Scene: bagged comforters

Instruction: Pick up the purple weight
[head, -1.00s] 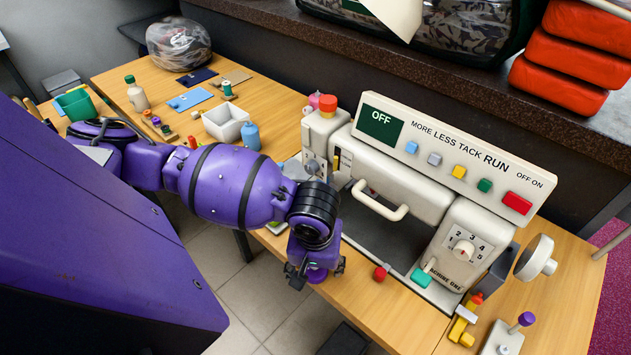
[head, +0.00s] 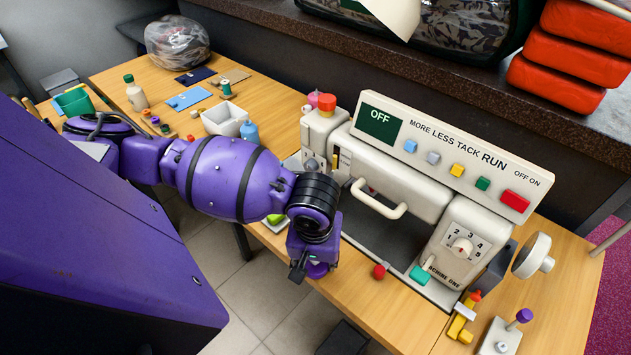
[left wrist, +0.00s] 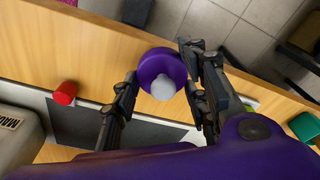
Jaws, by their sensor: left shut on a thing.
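The purple weight (left wrist: 162,70) is round, with a pale grey knob on it, and shows in the left wrist view between my fingers. In the head view only a small part of the purple weight (head: 317,270) shows below my left gripper (head: 315,261), at the table's front edge. My left gripper (left wrist: 158,76) is shut on the weight, with one finger on each side of it. I cannot tell whether the weight touches the table. My right gripper is not in view.
A cream machine (head: 400,190) with a handle and coloured buttons stands just behind the gripper. A red knob (head: 379,271) and a teal block (head: 420,275) are to the right. A white bin (head: 224,119) and blue bottle (head: 249,134) stand farther back. Tiled floor (head: 262,290) lies below the front edge.

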